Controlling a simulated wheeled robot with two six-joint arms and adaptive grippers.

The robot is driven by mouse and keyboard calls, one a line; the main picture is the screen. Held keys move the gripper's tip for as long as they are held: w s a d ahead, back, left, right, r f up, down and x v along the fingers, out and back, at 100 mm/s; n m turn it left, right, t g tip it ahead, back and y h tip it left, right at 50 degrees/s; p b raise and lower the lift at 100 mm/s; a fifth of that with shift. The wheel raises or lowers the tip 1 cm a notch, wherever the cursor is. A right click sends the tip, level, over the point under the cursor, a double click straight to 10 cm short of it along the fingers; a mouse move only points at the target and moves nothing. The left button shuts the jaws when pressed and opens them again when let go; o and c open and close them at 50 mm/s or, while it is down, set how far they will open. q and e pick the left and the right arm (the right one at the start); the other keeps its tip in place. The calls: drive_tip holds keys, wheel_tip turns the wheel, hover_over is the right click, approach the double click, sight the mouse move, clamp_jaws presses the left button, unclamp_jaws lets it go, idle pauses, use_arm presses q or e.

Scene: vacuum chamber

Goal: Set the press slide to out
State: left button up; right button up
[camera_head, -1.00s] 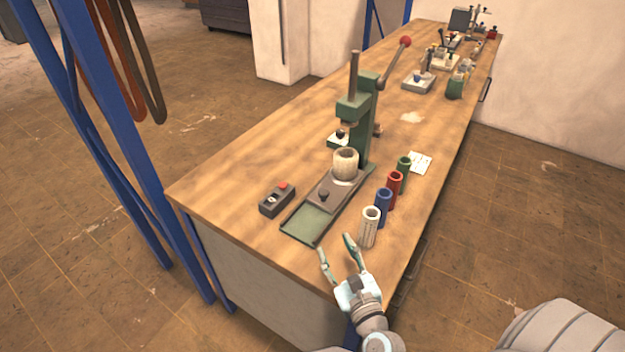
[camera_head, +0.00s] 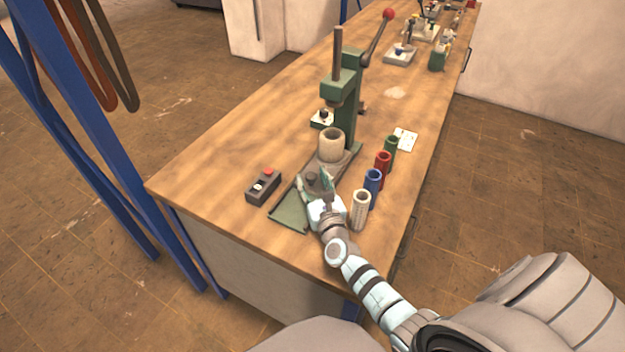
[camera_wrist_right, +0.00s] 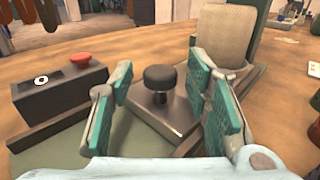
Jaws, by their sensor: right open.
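The green arbor press (camera_head: 346,115) stands on the wooden bench. Its slide (camera_head: 327,179) is a dark flat plate in the base track, with a pale ring-shaped part (camera_head: 331,143) on its far end under the ram. A black knob (camera_wrist_right: 160,78) stands up on the slide's near end. My right gripper (camera_head: 318,183) is over the track's near end. In the wrist view its open fingers (camera_wrist_right: 160,95) stand on either side of the knob, which appears a little beyond the fingertips or between them; contact is not visible. My left gripper is not in view.
A control box (camera_head: 263,187) with a red button sits left of the track. White (camera_head: 361,208), blue (camera_head: 372,188), red (camera_head: 383,169) and green (camera_head: 391,152) sleeves stand in a row close to the right. The green track end (camera_head: 288,211) is bare.

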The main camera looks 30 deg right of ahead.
drive_tip(key=shift+r, duration=0.2)
drive_tip(key=shift+w+f, duration=0.1)
clamp_jaws()
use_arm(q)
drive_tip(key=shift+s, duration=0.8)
